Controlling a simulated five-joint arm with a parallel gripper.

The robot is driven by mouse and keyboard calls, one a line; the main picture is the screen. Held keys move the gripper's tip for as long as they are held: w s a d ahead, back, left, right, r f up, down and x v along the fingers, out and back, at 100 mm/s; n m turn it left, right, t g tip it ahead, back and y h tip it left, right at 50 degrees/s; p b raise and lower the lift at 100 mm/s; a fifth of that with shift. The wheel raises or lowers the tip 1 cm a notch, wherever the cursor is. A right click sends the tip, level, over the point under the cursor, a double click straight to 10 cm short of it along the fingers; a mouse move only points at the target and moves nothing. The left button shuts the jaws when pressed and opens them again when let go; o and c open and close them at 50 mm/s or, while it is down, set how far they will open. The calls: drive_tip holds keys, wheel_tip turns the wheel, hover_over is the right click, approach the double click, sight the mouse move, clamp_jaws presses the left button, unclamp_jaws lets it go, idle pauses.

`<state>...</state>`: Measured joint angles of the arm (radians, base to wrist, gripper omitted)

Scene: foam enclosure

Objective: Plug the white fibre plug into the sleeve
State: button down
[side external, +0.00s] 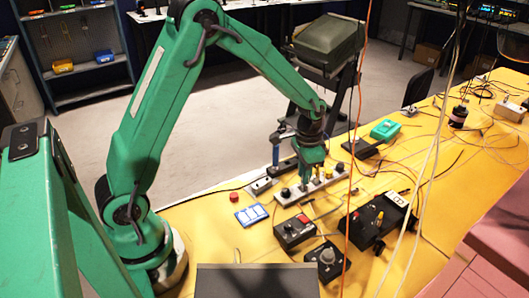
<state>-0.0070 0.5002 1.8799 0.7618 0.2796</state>
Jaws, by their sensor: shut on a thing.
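My green gripper (309,174) points down over a pale strip-shaped block (318,188) on the yellow table. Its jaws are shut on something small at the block. What they hold is too small to make out, and I cannot clearly identify the white fibre plug. The block carries several small upright fittings, some dark and some yellowish. The sleeve cannot be told apart from these fittings at this size. I cannot tell whether the held thing is inside a fitting or just above it.
Dark control boxes (294,231) and (326,262) stand in front of the block. A red button (234,197) and a blue-and-white pad (251,215) lie to its left. A green box (385,130) sits behind right. An orange cable (349,200) hangs close by on the right.

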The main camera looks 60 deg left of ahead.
drive_tip(key=shift+f, duration=0.35)
drive_tip(key=c, duration=1.3)
unclamp_jaws()
drive_tip(key=shift+r, duration=0.15)
wheel_tip(320, 180, up, 7)
drive_tip(key=shift+r, duration=0.25)
drive_tip(key=shift+r, duration=0.1)
